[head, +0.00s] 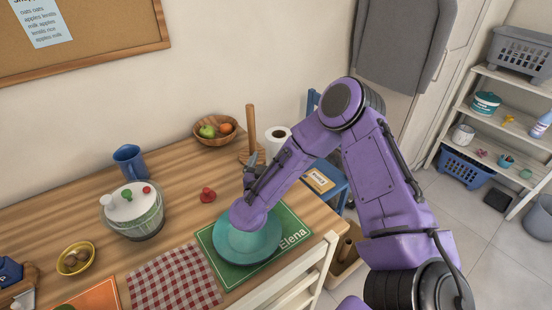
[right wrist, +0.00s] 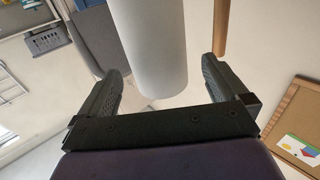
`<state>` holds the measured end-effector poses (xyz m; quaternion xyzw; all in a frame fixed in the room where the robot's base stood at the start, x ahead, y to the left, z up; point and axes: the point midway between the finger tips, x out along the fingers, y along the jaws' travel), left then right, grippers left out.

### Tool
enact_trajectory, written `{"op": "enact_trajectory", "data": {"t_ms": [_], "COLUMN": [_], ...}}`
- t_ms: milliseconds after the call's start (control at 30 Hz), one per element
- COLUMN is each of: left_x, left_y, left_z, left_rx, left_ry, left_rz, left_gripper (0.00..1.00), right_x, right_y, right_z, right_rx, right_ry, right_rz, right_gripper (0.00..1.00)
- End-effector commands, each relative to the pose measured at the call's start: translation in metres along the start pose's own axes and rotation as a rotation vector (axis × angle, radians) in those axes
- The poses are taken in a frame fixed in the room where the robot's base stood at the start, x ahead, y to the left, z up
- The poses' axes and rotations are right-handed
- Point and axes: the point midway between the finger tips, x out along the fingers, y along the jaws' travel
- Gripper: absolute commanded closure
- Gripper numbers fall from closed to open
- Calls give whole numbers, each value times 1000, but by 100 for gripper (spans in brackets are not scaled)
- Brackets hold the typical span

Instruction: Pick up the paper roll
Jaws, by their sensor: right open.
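The white paper roll (head: 279,142) stands at the back right of the wooden table, with a dark hole in its top. It sits just right of an upright wooden post (head: 251,128). My right gripper (head: 254,172) is in front of the post and roll, partly hidden by its own arm. In the right wrist view the paper roll (right wrist: 150,45) comes in from the top, its end lying between the two open fingers of my right gripper (right wrist: 162,85). A gap shows on each side; contact cannot be made out. My left gripper is out of view.
A fruit bowl (head: 216,129) stands left of the post. A blue chair (head: 336,188) is at the right.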

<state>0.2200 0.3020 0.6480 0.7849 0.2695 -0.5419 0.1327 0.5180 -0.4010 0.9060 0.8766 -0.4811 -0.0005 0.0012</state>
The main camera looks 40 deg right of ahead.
Motion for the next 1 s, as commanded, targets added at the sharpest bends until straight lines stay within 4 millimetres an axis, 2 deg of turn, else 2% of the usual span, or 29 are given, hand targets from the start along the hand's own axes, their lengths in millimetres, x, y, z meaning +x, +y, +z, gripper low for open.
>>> {"op": "enact_trajectory", "data": {"t_ms": [400, 500, 700, 767, 900, 1000], "left_x": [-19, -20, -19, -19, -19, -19], "left_y": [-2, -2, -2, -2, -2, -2], "left_z": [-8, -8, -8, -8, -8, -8], "left_rx": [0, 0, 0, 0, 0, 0], "left_ry": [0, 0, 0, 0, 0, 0], "left_rz": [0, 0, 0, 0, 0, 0], "left_gripper": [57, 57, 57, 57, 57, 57], "right_x": [66, 75, 76, 76, 76, 76], "right_y": [5, 5, 4, 4, 4, 4], "right_z": [-2, -1, -1, -1, -1, -1], "right_rx": [1, 0, 0, 0, 0, 0], "right_ry": [-1, -1, 0, 0, 0, 0], "right_rz": [7, 5, 2, 2, 3, 3], "right_gripper": [0, 0, 0, 16, 61, 61]}}
